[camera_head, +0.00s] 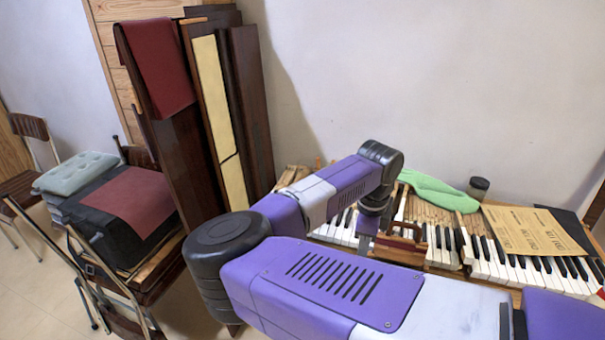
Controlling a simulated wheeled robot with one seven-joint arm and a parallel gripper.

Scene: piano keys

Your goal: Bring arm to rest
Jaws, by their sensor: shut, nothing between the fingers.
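My purple and grey arm reaches across the view from the lower right, bends at a large black joint at the centre left, and runs back up to a black wrist joint. My gripper (365,241) hangs below that wrist, small and partly hidden by my arm. It is shut and holds nothing. It points down over the piano keys (490,262), close to a small brown wooden piece (402,243). I cannot tell whether it touches the keys.
A green cloth (440,190), a dark jar (478,187) and a tan paper sheet (535,232) lie behind the keys. Tall dark wooden panels (252,110) lean at the left. Chairs with stacked cushions (75,172) stand farther left. The wall behind is bare.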

